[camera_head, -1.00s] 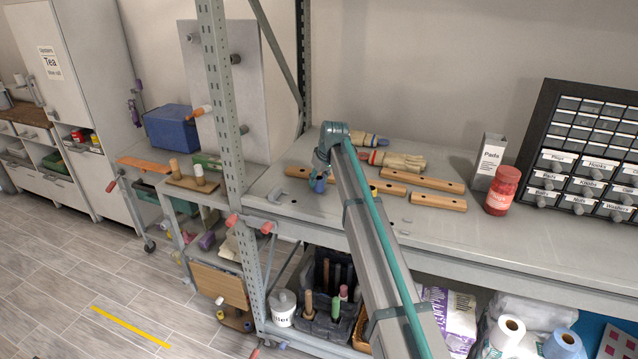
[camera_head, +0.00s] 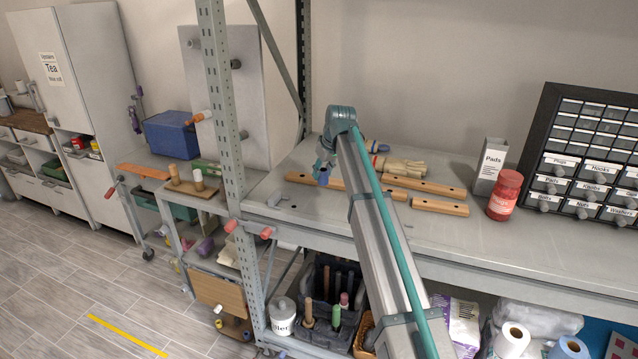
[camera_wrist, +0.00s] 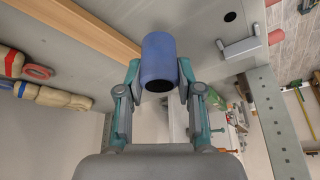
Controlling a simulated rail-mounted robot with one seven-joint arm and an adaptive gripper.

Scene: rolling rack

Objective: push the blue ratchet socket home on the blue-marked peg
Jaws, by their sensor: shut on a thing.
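The blue ratchet socket (camera_wrist: 160,58) is a short blue cylinder with a dark round opening at its near end. My gripper (camera_wrist: 158,82) is shut on it, one finger on each side. In the head view, my gripper (camera_head: 326,164) holds the socket (camera_head: 322,177) above the shelf's left part, apart from any peg. An upright grey panel (camera_head: 240,125) to the left carries several short pegs (camera_head: 236,64); one bears an orange piece (camera_head: 198,118). I cannot make out a blue mark on any peg.
The grey shelf (camera_head: 480,232) holds wooden strips (camera_head: 440,208), gloves (camera_head: 400,165), a red jar (camera_head: 505,195) and a drawer cabinet (camera_head: 590,150). A perforated rack post (camera_head: 222,110) stands between my gripper and the panel. A small grey bracket (camera_wrist: 242,47) lies below.

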